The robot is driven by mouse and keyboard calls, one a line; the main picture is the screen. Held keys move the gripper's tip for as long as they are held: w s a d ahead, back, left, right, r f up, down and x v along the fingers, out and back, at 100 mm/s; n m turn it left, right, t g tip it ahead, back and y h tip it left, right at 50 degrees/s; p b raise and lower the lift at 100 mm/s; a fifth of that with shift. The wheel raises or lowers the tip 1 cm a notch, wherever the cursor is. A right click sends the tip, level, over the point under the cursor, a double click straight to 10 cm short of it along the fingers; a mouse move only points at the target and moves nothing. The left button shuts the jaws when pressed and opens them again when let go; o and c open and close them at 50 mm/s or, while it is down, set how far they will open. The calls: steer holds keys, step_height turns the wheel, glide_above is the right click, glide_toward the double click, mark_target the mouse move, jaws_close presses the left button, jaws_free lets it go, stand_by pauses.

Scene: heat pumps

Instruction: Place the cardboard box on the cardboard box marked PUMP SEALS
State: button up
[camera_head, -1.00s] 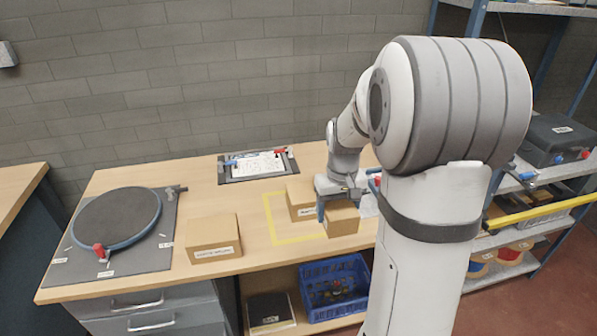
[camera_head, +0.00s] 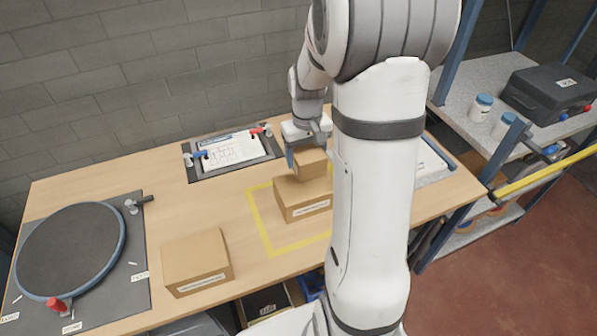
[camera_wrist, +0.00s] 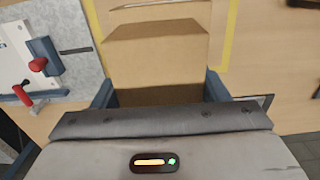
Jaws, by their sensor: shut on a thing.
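My gripper (camera_head: 303,150) is shut on a small plain cardboard box (camera_head: 309,163). It holds this box level over the back part of a larger cardboard box (camera_head: 302,204) with a white label on its front; the label is too small to read surely. I cannot tell whether the two boxes touch. In the wrist view the held box (camera_wrist: 158,50) sits between the fingers, and part of the larger box (camera_wrist: 165,6) shows beyond it. Another labelled cardboard box (camera_head: 197,262) stands at the table's front left, also with unreadable lettering.
Yellow tape (camera_head: 258,226) marks a square around the larger box. A clipboard-like board (camera_head: 231,153) lies at the back. A round dark plate (camera_head: 68,250) on a grey mat is at left. A shelf with white jars (camera_head: 481,107) and a dark case (camera_head: 548,95) stands right.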

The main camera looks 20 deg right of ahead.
mark_target(304, 183)
step_height(304, 183, down, 4)
steer(key=shift+w+a+r, duration=0.15)
steer(key=shift+r, duration=0.05)
steer(key=shift+f, duration=1.75)
steer(key=shift+f, duration=0.25)
steer(key=o, duration=1.1)
steer(key=shift+r, duration=0.1)
